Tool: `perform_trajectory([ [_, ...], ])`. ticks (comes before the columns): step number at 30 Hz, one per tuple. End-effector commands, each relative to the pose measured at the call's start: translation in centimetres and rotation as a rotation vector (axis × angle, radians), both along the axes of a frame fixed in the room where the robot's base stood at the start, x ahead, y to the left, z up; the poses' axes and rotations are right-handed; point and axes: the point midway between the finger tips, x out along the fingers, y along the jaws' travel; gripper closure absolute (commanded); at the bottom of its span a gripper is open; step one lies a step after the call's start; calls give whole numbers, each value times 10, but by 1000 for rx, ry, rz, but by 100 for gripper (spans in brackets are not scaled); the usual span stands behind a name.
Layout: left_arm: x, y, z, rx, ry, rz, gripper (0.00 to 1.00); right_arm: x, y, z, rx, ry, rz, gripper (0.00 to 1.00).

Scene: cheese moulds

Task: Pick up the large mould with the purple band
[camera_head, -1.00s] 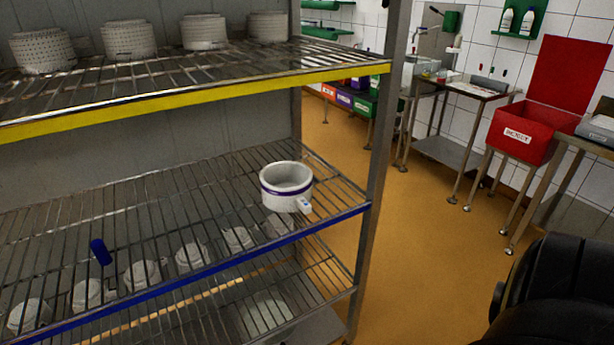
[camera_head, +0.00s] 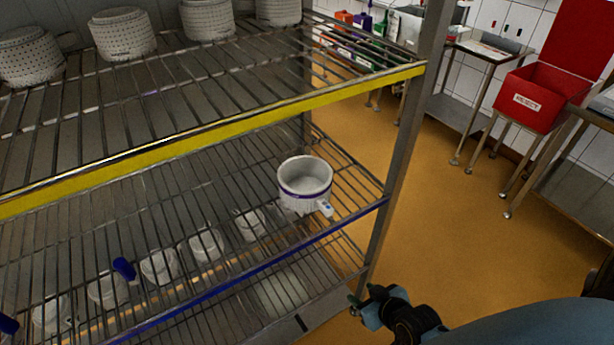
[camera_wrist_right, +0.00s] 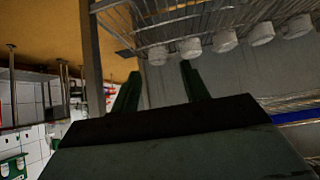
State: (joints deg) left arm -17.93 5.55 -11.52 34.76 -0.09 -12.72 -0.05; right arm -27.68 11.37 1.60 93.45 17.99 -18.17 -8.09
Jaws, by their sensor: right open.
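The large white mould with the purple band (camera_head: 304,187) stands upright on the blue-edged middle shelf, near its right end. A small tag hangs at its front right side. My right gripper (camera_head: 362,302) is at the lower middle of the head view, below and to the right of the mould, outside the rack and apart from it. In the right wrist view its two green fingers (camera_wrist_right: 158,90) are spread with nothing between them. The banded mould cannot be made out in the wrist view. My left gripper is not in view.
The wire shelf rack has a yellow-edged top shelf (camera_head: 240,130) with several white perforated moulds (camera_head: 122,33). A metal post (camera_head: 405,150) stands right of the banded mould. Smaller white moulds (camera_head: 207,245) show lower down. A red reject bin (camera_head: 532,97) stands behind; the orange floor is clear.

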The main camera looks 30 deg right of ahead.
Motion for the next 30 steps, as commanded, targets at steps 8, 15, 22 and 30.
perform_trajectory([
  [8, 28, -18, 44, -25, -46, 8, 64, 43, -2, 185, 23, -278, 32, 55],
  [15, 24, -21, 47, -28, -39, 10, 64, 58, 1, 219, 27, -343, 44, 55],
  [22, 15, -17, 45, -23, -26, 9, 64, 97, 4, 202, 28, -342, 44, 55],
  [30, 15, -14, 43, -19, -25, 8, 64, 123, 7, 191, 27, -341, 45, 55],
])
